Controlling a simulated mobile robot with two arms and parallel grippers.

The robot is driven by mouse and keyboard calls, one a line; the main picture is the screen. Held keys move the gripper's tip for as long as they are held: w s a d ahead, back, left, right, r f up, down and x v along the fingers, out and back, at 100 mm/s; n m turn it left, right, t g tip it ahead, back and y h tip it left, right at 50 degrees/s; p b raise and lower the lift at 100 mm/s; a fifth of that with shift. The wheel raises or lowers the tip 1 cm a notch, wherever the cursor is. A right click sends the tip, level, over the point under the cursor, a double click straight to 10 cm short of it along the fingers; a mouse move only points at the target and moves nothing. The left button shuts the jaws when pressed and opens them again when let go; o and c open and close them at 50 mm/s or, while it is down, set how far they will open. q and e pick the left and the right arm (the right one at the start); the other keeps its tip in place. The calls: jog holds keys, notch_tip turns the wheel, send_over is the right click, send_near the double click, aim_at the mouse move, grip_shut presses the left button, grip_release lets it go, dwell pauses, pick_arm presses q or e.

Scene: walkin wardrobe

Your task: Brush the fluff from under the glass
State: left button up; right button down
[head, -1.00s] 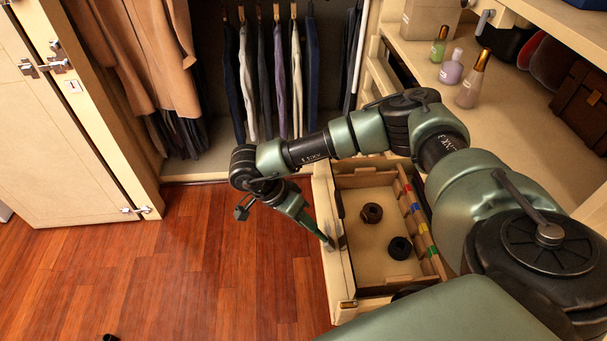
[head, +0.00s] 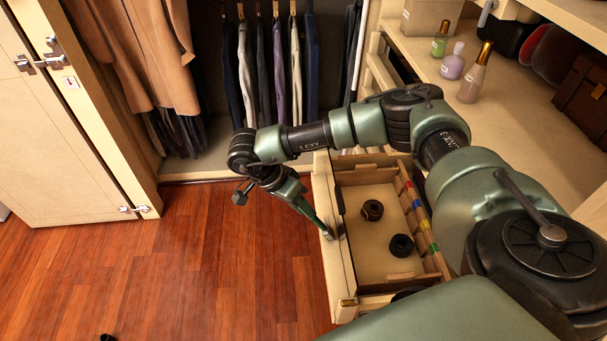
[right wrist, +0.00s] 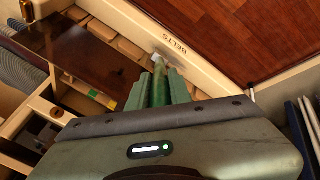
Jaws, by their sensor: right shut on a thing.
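My right gripper (head: 327,231) is at the left front wall of the open drawer (head: 347,262). In the right wrist view the gripper (right wrist: 160,88) is shut on a slim green handle (right wrist: 160,80), apparently a brush. A pale tip shows beyond the handle, beside the drawer wall marked BELTS; I cannot tell whether it touches. A dark, reflective brown panel (right wrist: 88,48) over the drawer in the wrist view may be the glass. I cannot make out any fluff. My left gripper is not in view.
The drawer holds two dark coils (head: 372,210) (head: 401,245) and a divider with coloured tags (head: 418,212). Bottles (head: 451,68) stand on the counter at right. Hanging clothes (head: 262,75) are behind. The wooden floor (head: 230,260) at left is mostly clear.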

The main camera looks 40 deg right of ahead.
jog(key=w+d+b, duration=0.3)
jog(key=w+b, duration=0.1)
jog(key=w, duration=0.2)
jog(key=shift+d, duration=0.4)
dwell(0.3)
jog(key=shift+w+a+r, duration=0.45)
jog(key=shift+a+r, duration=0.05)
jog(key=shift+a, duration=0.2)
jog(key=shift+w+a+r, duration=0.45)
jog(key=shift+a, duration=0.3)
jog(key=shift+w+a+r, duration=0.45)
jog(key=shift+a+r, duration=0.05)
jog(key=shift+a, duration=0.2)
